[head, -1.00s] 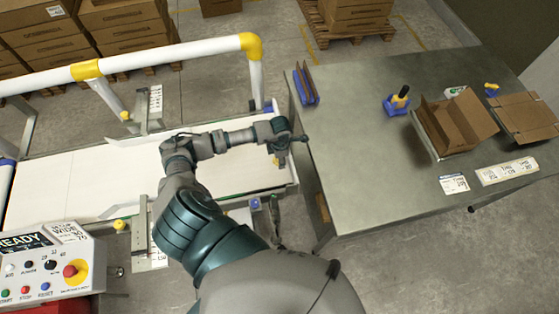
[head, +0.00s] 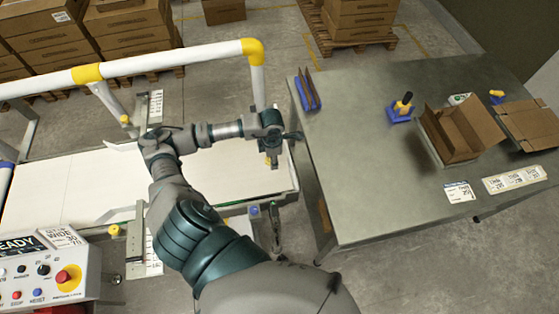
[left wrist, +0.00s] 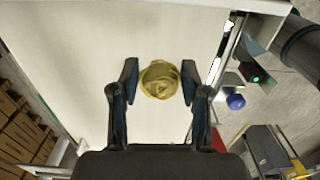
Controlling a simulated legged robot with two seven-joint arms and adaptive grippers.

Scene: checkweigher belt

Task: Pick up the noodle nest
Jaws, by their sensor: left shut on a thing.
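The noodle nest (left wrist: 159,80) is a round, yellow coil, seen in the left wrist view over the white belt. My left gripper (left wrist: 160,76) has one dark finger on each side of it, and the fingers are shut on the nest. In the head view my left gripper (head: 270,157) points down over the right end of the white belt (head: 100,185). There the nest is too small and too covered to make out clearly. My right gripper is in neither view.
A steel table (head: 375,185) stands right of the belt, with an open cardboard box (head: 462,130), a blue-based stamp (head: 400,108) and a blue holder (head: 308,92) on it. A white rail (head: 170,60) runs behind the belt. A control panel (head: 45,265) is at lower left.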

